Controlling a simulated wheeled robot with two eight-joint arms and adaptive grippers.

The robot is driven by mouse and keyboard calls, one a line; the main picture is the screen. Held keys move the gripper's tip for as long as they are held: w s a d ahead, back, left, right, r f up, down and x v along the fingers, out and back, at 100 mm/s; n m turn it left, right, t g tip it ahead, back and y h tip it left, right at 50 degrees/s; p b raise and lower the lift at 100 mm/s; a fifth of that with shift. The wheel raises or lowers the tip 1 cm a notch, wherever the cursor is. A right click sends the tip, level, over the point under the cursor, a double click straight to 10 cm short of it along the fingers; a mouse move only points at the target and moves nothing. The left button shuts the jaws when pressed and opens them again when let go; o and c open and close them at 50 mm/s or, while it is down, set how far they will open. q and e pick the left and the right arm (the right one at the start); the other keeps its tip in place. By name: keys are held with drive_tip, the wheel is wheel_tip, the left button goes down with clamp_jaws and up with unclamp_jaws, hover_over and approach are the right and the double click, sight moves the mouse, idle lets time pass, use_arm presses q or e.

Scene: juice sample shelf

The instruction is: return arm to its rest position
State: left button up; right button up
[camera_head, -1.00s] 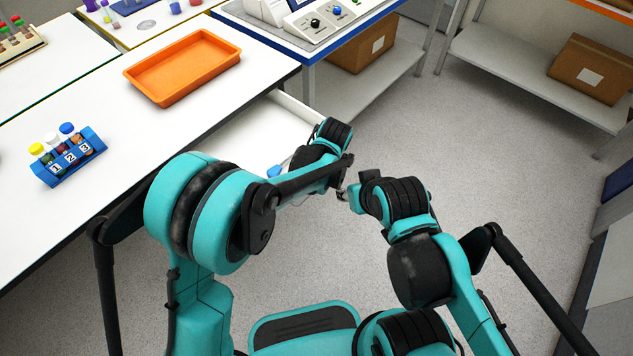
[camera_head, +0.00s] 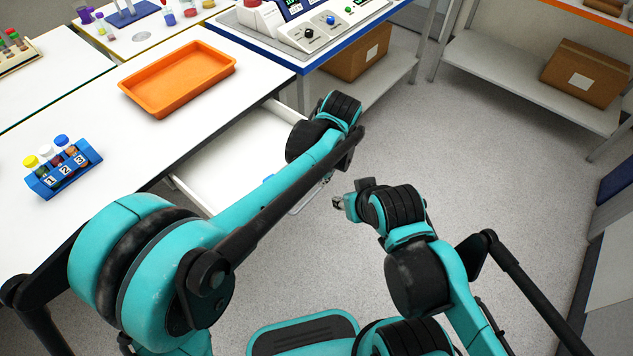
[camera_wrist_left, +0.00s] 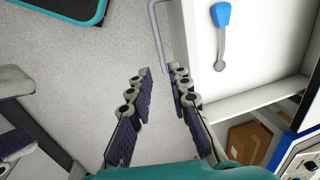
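My left arm (camera_head: 285,190) reaches out over the open drawer's front edge in the head view, and its gripper is mostly hidden behind the arm. In the left wrist view my left gripper (camera_wrist_left: 160,76) is open and empty, its two fingers apart over the floor beside the drawer. My right arm (camera_head: 405,235) is bent in front of my base. Its gripper (camera_head: 340,203) is small and partly visible in the head view. In the left wrist view two separated right fingers show at the left edge, with nothing between them.
An open white drawer (camera_head: 220,175) sticks out under the white table (camera_head: 110,110). A blue-handled utensil (camera_wrist_left: 222,18) lies in it. An orange tray (camera_head: 180,78) and a blue numbered rack (camera_head: 64,172) with capped bottles stand on the table. Floor (camera_head: 480,150) to the right is clear.

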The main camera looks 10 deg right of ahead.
use_arm(q)
drive_tip(key=shift+s+r, duration=0.1)
drive_tip(key=shift+r, duration=0.5)
drive_tip(key=s+a+r+n+t+h, duration=0.1)
drive_tip(key=a+r+n, duration=0.2)
drive_tip(key=a, duration=0.6)
drive_tip(key=s+a+r+n+t, duration=0.1)
drive_tip(key=s+a+r+n, duration=0.15)
drive_tip(key=a, duration=0.65)
drive_tip(key=s+a+n+t, duration=0.1)
drive_tip(key=s+a+n, duration=0.1)
drive_tip(key=s+a, duration=0.2)
drive_tip(key=s+a+f+n+t, duration=0.1)
drive_tip(key=s+a+n+t, duration=0.1)
drive_tip(key=a, duration=0.7)
drive_tip(key=shift+s+a+f+n, duration=0.25)
drive_tip(key=shift+s+n, duration=0.4)
drive_tip(key=shift+s, duration=0.5)
